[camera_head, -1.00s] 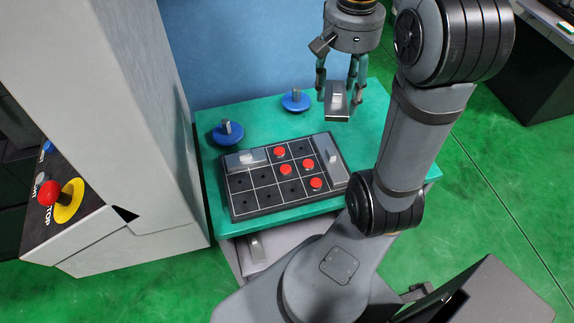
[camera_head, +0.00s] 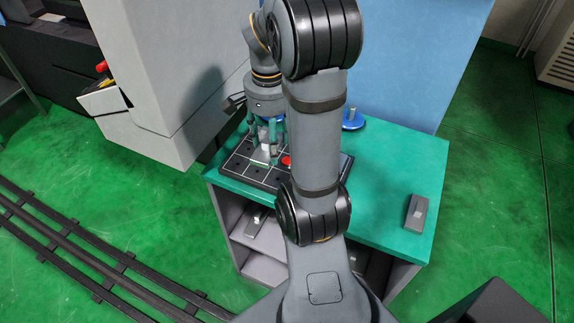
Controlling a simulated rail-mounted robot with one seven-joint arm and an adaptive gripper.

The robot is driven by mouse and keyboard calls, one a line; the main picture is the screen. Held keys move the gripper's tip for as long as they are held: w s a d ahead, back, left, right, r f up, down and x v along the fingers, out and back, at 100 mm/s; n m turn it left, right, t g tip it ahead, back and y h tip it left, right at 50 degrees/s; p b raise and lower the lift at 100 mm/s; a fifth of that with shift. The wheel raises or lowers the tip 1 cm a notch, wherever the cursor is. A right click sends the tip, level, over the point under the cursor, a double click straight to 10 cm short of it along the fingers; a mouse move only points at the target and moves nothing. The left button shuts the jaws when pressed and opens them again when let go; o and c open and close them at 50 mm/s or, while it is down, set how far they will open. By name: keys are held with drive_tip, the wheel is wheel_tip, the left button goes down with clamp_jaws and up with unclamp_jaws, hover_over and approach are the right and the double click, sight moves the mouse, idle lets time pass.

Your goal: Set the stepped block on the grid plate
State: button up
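My gripper (camera_head: 264,150) points down over the grid plate (camera_head: 232,172), left of my upper arm link. Its fingers are shut on a small grey stepped block (camera_head: 264,148), seen between the fingertips. The block is at or just above the plate; I cannot tell whether it touches. The plate is dark with white grid lines and lies on the green table top. A red disc (camera_head: 286,160) shows on it beside the gripper. My arm hides the plate's middle and part of its right side.
Another grey block (camera_head: 416,212) with a raised part lies at the table's (camera_head: 385,165) front right. A grey cabinet (camera_head: 150,75) rises at the left. The right table top is otherwise clear.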

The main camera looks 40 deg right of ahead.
sight(260, 145)
drive_tip(key=shift+m, duration=0.3)
drive_tip(key=w+a+f, duration=0.1)
drive_tip(key=w+f, duration=0.1)
drive_tip(key=shift+w+a+f, duration=0.3)
drive_tip(key=shift+a, duration=0.1)
drive_tip(key=w+f+p, duration=0.1)
drive_tip(key=w+f, duration=0.1)
drive_tip(key=w, duration=0.1)
drive_tip(key=w+f+p, duration=0.1)
drive_tip(key=w+f, duration=0.1)
drive_tip(key=w, duration=0.1)
drive_tip(key=w+f, duration=0.2)
drive_tip(key=w, duration=0.2)
drive_tip(key=shift+d+p, duration=0.4)
drive_tip(key=shift+f+p, duration=0.35)
drive_tip(key=shift+f, duration=1.65)
drive_tip(key=shift+f, duration=0.2)
drive_tip(key=o, duration=1.3)
drive_tip(key=shift+o, duration=0.5)
drive_tip(key=shift+r, duration=0.1)
